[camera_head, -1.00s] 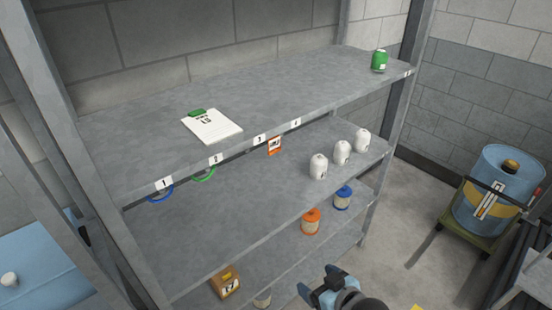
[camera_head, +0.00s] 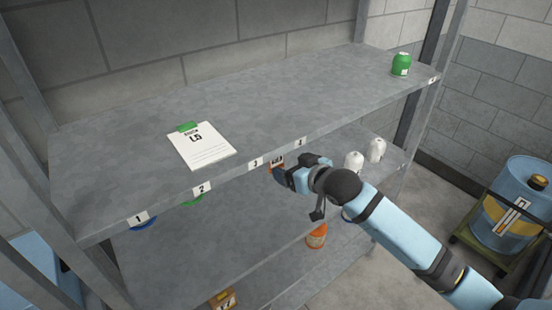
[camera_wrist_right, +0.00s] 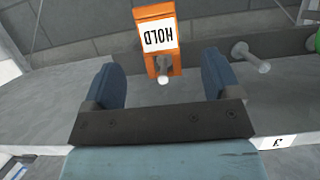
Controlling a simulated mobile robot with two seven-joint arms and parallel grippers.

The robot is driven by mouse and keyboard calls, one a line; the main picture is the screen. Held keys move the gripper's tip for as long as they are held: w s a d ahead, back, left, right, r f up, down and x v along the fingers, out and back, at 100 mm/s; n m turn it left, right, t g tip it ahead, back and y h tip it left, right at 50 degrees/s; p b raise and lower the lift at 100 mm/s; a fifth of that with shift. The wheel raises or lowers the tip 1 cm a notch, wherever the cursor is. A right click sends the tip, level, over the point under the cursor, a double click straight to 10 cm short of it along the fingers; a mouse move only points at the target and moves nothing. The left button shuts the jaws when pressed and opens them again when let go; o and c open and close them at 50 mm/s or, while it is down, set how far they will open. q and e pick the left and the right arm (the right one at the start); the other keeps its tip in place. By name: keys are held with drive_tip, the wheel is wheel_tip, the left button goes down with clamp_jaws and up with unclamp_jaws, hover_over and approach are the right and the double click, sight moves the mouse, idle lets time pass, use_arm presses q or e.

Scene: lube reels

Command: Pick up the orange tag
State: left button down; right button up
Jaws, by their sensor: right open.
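The orange tag (camera_head: 277,160) with a white "HOLD" label hangs below the front edge of the upper shelf, near number 3. It is partly hidden behind my right gripper (camera_head: 287,174) in the head view. In the right wrist view the tag (camera_wrist_right: 174,58) appears with its lettering inverted, on a metal peg (camera_wrist_right: 165,68). My right gripper (camera_wrist_right: 161,78) is open, its blue fingers on either side of the tag's line, with the tag just beyond the fingertips. No contact is visible. My left gripper is out of view.
The upper shelf (camera_head: 330,105) holds a clipboard (camera_head: 203,146) and a green container (camera_head: 401,64). White bottles (camera_head: 376,150) stand on the shelf below, near my right arm. An orange container (camera_head: 316,236) sits lower. A bare peg (camera_wrist_right: 250,57) is beside the tag. A blue drum (camera_head: 514,207) stands right.

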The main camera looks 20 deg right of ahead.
sight(277, 160)
drive_tip(key=p+x, duration=0.1)
drive_tip(key=x, duration=0.5)
drive_tip(key=shift+w+r+p, duration=0.15)
drive_tip(key=shift+p, duration=0.15)
drive_tip(key=shift+d, duration=0.1)
drive_tip(key=c, duration=1)
